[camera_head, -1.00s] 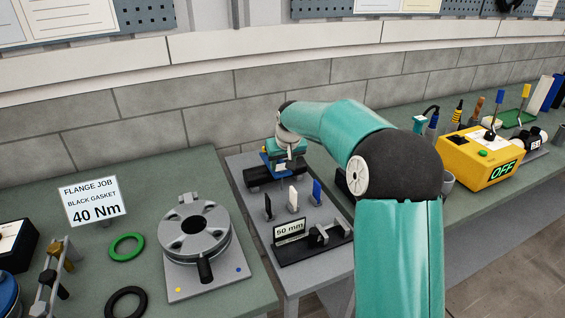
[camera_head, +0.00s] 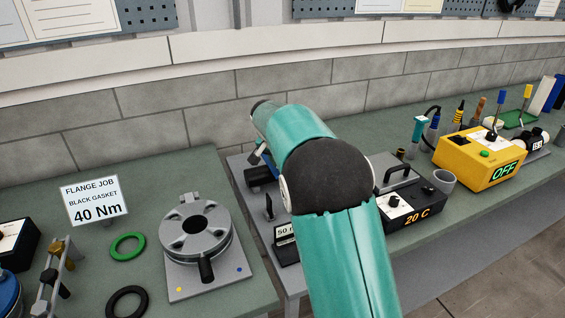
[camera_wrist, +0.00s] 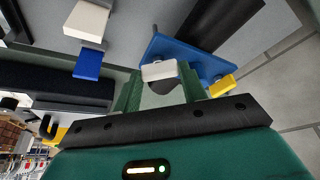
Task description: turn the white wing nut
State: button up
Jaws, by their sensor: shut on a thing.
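The white wing nut (camera_wrist: 158,71) shows in the wrist view between the two green fingertips of my gripper (camera_wrist: 160,76). My gripper is shut on it. The nut sits at a blue plate (camera_wrist: 205,62), and a yellow piece (camera_wrist: 222,86) is on the same plate, just right of the fingers. A dark cylinder (camera_wrist: 222,22) runs behind the plate. In the head view my arm hides the nut and the gripper; only part of the black cylinder (camera_head: 260,174) shows beside the arm.
In the wrist view a white block (camera_wrist: 87,22) and a blue one (camera_wrist: 88,64) stand left of my gripper. In the head view a grey flange (camera_head: 195,232) is on the left bench, and a black box reading 20 C (camera_head: 413,208) and a yellow OFF box (camera_head: 478,158) are right.

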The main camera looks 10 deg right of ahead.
jog(key=m, duration=0.2)
jog(key=m+g+h, duration=0.1)
jog(key=shift+w+a+m, duration=0.15)
jog(key=shift+m, duration=0.25)
jog(key=shift+m+g, duration=0.8)
jog(key=shift+m, duration=1.1)
jog(key=o, duration=1)
